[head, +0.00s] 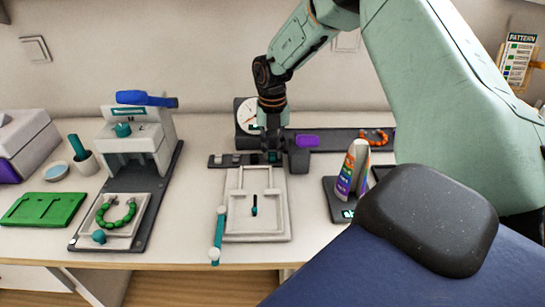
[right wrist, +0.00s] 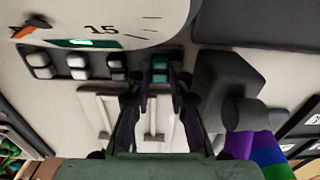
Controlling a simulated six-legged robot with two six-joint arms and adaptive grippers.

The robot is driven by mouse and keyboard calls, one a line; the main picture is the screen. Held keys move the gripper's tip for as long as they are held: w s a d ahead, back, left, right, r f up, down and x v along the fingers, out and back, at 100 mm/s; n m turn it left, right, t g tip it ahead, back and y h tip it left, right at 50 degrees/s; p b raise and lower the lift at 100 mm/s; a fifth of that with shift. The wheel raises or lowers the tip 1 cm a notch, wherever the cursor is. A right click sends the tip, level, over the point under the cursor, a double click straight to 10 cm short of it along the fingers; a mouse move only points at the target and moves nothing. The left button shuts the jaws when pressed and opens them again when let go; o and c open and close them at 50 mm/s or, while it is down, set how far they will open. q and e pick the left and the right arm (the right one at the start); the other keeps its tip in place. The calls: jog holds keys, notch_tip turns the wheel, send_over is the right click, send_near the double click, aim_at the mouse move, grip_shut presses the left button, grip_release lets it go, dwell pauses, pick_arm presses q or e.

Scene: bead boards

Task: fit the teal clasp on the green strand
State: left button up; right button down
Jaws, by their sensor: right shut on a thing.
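The green strand (head: 130,212), a curve of green beads, lies on the pale plate at the front of the press on the left. The teal clasp (right wrist: 160,68) is at the right end of a dark clasp rack (head: 228,160), between my right fingertips. My right gripper (head: 272,151) points down at the rack and is shut on the teal clasp; the fingers also show in the right wrist view (right wrist: 159,90). In the head view the fingers partly hide the clasp. I cannot tell if it has left its slot. My left gripper is not in view.
The press (head: 140,143) with a blue lever stands left. A white sliding fixture (head: 262,229) with a teal-handled bar is just in front of the rack. A round dial (head: 246,112) stands behind the rack.

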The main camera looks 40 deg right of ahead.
aim_at(272, 155)
jog(key=shift+r+p, duration=2.2)
jog(key=shift+r, duration=1.15)
jog(key=shift+a, duration=0.15)
